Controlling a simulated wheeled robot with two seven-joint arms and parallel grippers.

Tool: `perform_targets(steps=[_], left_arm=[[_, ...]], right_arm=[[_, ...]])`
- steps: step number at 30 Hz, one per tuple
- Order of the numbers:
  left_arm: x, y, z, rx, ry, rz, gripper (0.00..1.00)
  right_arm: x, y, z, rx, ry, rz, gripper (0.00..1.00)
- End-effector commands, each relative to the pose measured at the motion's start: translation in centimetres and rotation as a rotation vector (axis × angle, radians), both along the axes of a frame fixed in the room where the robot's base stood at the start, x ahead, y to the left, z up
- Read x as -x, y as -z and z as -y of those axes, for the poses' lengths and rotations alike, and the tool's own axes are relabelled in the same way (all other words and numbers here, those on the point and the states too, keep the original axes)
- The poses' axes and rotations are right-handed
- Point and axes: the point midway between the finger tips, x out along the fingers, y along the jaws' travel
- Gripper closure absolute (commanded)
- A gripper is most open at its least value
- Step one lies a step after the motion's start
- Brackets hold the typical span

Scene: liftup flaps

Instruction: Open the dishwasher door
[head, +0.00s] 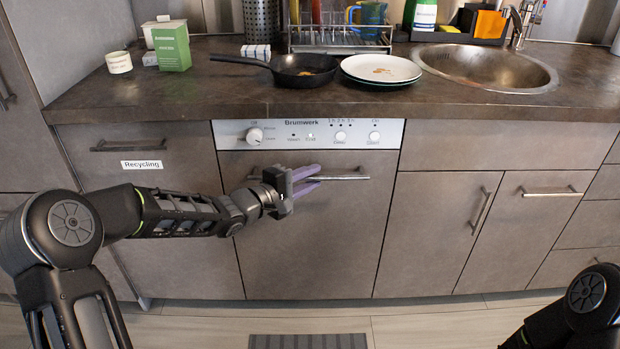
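The dishwasher door (318,235) is a grey-brown panel, upright and closed in the counter front. Its control strip (308,135) reads "Brumwerk" and has a knob and buttons. A horizontal bar handle (345,177) runs across the top of the door. My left gripper (312,181), with purple fingers, is at the left half of the handle and overlaps it in the head view. I cannot tell whether the fingers are around the handle or only in front of it. My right arm shows only at the lower right corner, and its gripper is out of view.
On the counter (230,98) above stand a black pan (305,70), white plates (381,68), a dish rack (340,38) and a sink (483,68). A "Recycling" drawer (140,165) is at left, cabinets (440,225) at right. The floor in front is clear except for a grey mat (308,341).

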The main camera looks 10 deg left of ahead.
Motion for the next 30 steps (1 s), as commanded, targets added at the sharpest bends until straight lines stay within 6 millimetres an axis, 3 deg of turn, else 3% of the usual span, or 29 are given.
perform_targets(steps=[9,30], left_arm=[[0.01,0.01,-0.02,0.000,0.000,0.000,1.00],[0.02,0.02,-0.03,0.000,0.000,0.000,1.00]], right_arm=[[0.03,0.00,-0.03,0.000,0.000,-0.001,0.64],[0.03,0.00,-0.03,0.000,0.000,-0.001,0.64]])
